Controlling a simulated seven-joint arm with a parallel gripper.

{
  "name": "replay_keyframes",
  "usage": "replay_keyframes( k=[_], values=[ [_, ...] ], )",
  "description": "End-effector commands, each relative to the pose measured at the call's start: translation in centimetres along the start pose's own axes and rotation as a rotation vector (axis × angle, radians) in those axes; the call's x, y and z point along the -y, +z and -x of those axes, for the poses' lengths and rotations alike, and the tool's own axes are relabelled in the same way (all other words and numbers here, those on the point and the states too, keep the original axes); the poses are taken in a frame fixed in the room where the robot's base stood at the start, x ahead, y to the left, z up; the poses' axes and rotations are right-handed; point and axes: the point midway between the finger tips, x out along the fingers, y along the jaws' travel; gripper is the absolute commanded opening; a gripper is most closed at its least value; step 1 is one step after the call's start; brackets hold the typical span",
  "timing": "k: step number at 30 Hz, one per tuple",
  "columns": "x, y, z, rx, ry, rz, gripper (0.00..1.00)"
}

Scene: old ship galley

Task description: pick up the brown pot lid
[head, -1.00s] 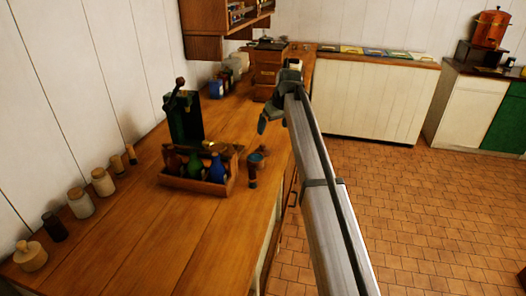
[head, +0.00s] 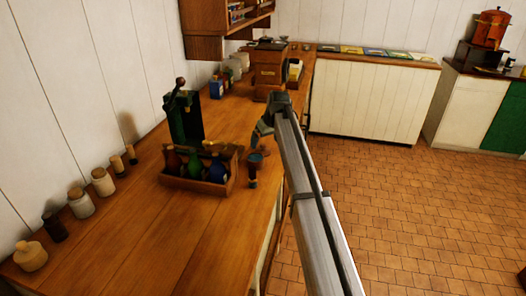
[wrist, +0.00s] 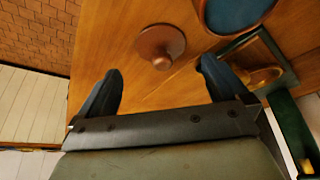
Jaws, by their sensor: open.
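The brown pot lid (wrist: 160,46) is a round disc with a knob on top. It lies on the wooden counter in the wrist view, ahead of my fingertips and between their lines. My gripper (wrist: 162,82) is open and empty, with one dark finger on each side of the picture. In the head view my gripper (head: 264,130) hangs over the counter's right edge area, beyond the bottle crate. Its gap to the lid is hard to judge.
A round blue-topped vessel (wrist: 237,8) stands close to the lid's right. A wooden crate of bottles (head: 195,183) and a tall dark green device (head: 184,118) stand left of my gripper.

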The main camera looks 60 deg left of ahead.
Motion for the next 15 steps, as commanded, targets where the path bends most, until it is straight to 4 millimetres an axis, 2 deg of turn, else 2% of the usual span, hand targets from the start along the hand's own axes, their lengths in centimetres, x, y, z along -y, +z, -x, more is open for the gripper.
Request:
replay_keyframes(
  k=[6, 9, 15],
  values=[
    [0.3, -0.2, -3.0, 0.002, -0.001, 0.0, 1.0],
    [0.3, -0.2, -3.9, 0.001, 0.0, 0.0, 1.0],
    [0.3, -0.2, -4.2, 0.001, 0.0, 0.0, 1.0]
  ],
)
